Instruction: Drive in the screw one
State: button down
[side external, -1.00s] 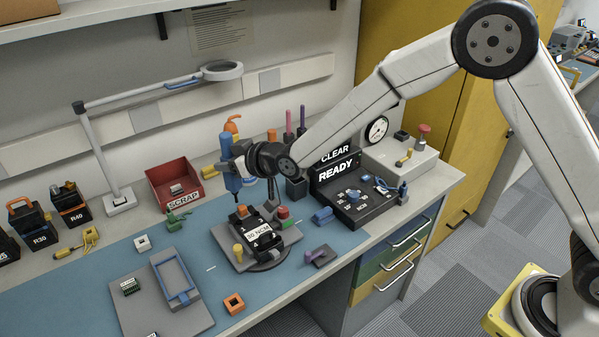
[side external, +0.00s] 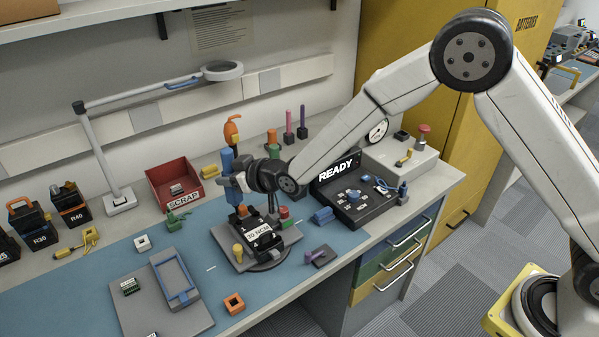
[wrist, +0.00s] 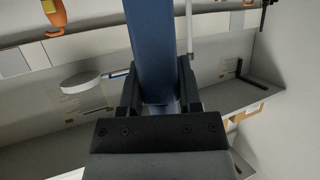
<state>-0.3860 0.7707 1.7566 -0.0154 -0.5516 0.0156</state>
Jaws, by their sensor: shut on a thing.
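My gripper (side external: 232,183) is shut on a blue upright driver tool (side external: 228,159). The driver's body fills the middle of the wrist view (wrist: 150,45), between the two dark fingers (wrist: 160,95). Its lower end is over the back-left corner of a dark unit with a white label (side external: 262,233).
A yellow peg (side external: 238,252) and a red-and-green piece (side external: 285,214) stand close beside the unit. A black console reading READY (side external: 337,173) is at right. A red SCRAP bin (side external: 172,183) is behind left.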

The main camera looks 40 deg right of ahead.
jog(key=shift+f, duration=0.9)
jog(key=shift+s+f, duration=0.1)
jog(key=shift+f, duration=0.65)
dwell(2.9)
jog(key=shift+r, duration=2.6)
